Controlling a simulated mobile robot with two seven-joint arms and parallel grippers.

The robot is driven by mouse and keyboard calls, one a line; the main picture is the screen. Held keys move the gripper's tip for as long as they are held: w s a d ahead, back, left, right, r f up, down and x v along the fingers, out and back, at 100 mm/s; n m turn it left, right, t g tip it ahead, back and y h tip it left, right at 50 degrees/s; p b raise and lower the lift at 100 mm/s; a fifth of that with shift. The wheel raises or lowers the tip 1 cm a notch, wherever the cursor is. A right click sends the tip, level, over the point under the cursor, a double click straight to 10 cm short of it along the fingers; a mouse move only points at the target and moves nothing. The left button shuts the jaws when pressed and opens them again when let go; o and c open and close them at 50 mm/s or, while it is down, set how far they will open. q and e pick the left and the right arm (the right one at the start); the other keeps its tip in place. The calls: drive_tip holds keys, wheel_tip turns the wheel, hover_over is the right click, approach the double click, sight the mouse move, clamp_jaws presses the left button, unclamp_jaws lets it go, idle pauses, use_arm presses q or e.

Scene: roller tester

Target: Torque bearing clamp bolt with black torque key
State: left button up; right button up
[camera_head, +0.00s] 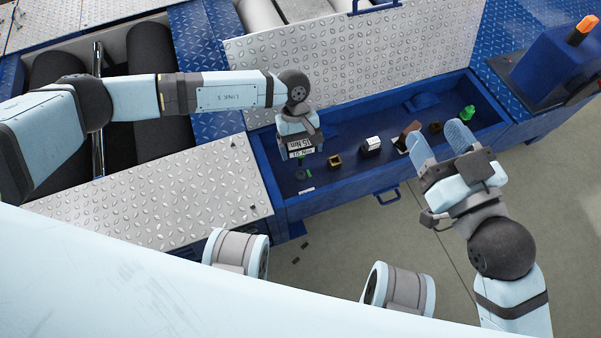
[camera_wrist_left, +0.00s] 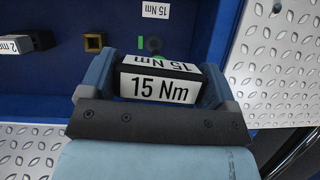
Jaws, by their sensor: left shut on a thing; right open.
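My left gripper (camera_wrist_left: 158,88) is shut on a black block marked "15 Nm" (camera_wrist_left: 160,84), which looks like the black torque key. In the head view the block (camera_head: 301,147) hangs over the left part of the blue open box. Below it on the box floor are a dark round spot with green marks (camera_wrist_left: 153,46) and a white "15 Nm" label (camera_wrist_left: 156,10). The block partly hides this spot, and I cannot tell whether it is the clamp bolt. My right gripper (camera_head: 440,141) is open and empty over the right part of the box.
A brass square piece (camera_head: 334,161) and a black block with a white label (camera_head: 371,146) are in the box (camera_head: 290,211). A brown piece (camera_head: 410,129) and a green piece (camera_head: 468,113) lie further right. A raised tread-plate lid (camera_head: 365,55) stands behind.

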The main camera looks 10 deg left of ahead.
use_arm(q)
drive_tip(key=n+p, duration=0.1)
drive_tip(key=n, duration=0.1)
drive_tip(key=n+t+h+p, duration=0.1)
drive_tip(key=n+p, duration=0.1)
drive_tip(key=shift+r+n, duration=0.2)
drive_tip(key=shift+n, duration=0.1)
drive_tip(key=shift+n+h, duration=0.3)
drive_tip(key=shift+n, duration=0.1)
drive_tip(key=shift+f+n+t, duration=0.25)
drive_tip(key=shift+n+t, duration=0.05)
drive_tip(key=n+p, duration=0.1)
drive_tip(key=p, duration=0.1)
drive_tip(key=n+t+p, duration=0.1)
drive_tip(key=n, duration=0.1)
drive_tip(key=shift+r+h+p, duration=0.3)
drive_tip(key=shift+p, duration=0.05)
drive_tip(key=shift+n+t+p, duration=0.3)
drive_tip(key=shift+n, duration=0.2)
drive_tip(key=shift+f+n, duration=0.25)
drive_tip(key=shift+n, duration=0.05)
